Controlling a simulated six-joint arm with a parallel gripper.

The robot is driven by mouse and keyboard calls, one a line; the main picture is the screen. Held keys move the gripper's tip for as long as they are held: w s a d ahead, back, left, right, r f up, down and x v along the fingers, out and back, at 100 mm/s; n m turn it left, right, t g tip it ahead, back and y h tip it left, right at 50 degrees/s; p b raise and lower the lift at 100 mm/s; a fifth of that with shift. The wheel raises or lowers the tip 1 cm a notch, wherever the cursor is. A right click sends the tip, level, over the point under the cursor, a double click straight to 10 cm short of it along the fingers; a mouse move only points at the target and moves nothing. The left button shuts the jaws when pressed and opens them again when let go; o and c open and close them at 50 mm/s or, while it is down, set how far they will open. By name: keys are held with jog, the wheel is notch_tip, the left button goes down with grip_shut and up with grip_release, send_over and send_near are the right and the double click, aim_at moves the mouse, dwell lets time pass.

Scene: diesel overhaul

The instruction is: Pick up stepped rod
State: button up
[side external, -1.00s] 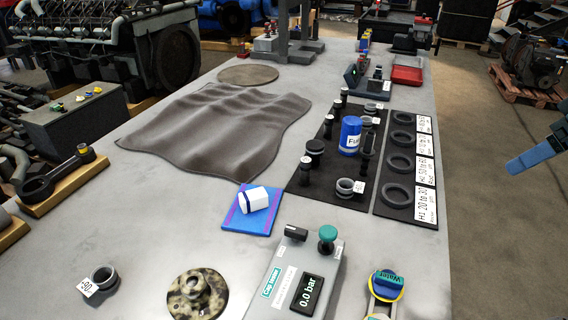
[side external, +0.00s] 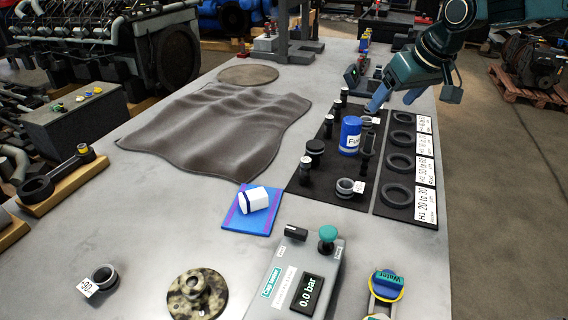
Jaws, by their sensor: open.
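A dark upright rod with stepped widths (side external: 366,150), which looks like the stepped rod, stands on the black mat (side external: 327,193) just right of the blue can. My gripper (side external: 391,99) is at the upper right, over the far end of the mat. It is open, with pale blue fingers pointing down, and I see nothing held in it. It is beyond the dark rod in the picture and apart from it. The gripper and arm hide part of the far right side of the table.
The blue can (side external: 350,135) stands close beside the rod. Several dark caps and rings share the mat. A second mat with several large rings (side external: 398,193) lies to the right. A grey cloth (side external: 210,135) covers the table's middle left. A tester (side external: 303,285) stands in front.

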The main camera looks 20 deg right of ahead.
send_near(315, 144)
jog(key=shift+v, duration=0.8)
jog(key=shift+x, duration=4.25)
jog(key=shift+w, duration=0.1)
jog(key=shift+x, duration=2.55)
jog(key=shift+c, duration=0.2)
jog(key=c, duration=1.4)
jog(key=shift+r, duration=0.1)
grip_shut()
